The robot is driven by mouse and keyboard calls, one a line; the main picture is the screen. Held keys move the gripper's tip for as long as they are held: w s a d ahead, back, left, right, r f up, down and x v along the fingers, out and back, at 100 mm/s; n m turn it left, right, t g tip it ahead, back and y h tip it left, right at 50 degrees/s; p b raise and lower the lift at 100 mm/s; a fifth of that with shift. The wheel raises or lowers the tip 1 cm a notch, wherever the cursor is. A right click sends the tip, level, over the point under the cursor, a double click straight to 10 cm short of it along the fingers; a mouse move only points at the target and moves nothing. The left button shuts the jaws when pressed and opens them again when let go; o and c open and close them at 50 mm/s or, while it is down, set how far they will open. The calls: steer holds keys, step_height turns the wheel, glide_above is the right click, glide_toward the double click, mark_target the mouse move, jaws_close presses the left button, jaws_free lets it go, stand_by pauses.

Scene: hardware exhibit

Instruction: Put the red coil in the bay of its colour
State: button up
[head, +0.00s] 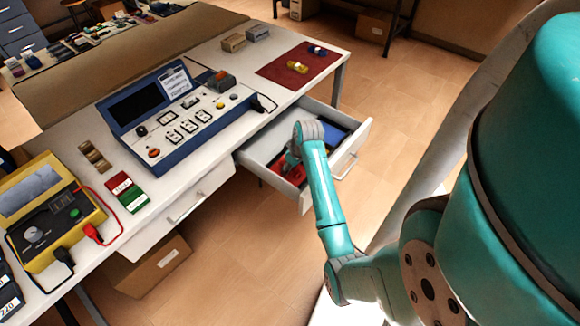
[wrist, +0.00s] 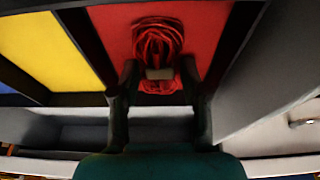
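The red coil (wrist: 157,45), with a beige band around its middle, is over the red bay (wrist: 208,30) of the open drawer in the wrist view. My gripper (wrist: 160,70) reaches down into the drawer, with one dark finger on each side of the coil's banded part. The fingers are apart and close against the coil; whether they grip it or only flank it does not show. In the head view my gripper (head: 292,160) is low in the drawer's near left part, above red (head: 287,172), and hides most of the coil.
The yellow bay (wrist: 45,45) lies left of the red bay, behind a dark divider. The open drawer (head: 351,150) has a raised front. Two yellow coils and a blue coil appear on the dark red mat (head: 284,68). A blue instrument console (head: 165,115) stands on the bench.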

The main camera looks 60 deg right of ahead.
steer(key=shift+s+a+f, duration=0.25)
steer(key=shift+f, duration=0.25)
steer(key=d+v, duration=0.1)
steer(key=v, duration=1.2)
steer(key=shift+w+a+r, duration=0.15)
steer(key=shift+w+a, duration=0.05)
steer(key=shift+w, duration=0.1)
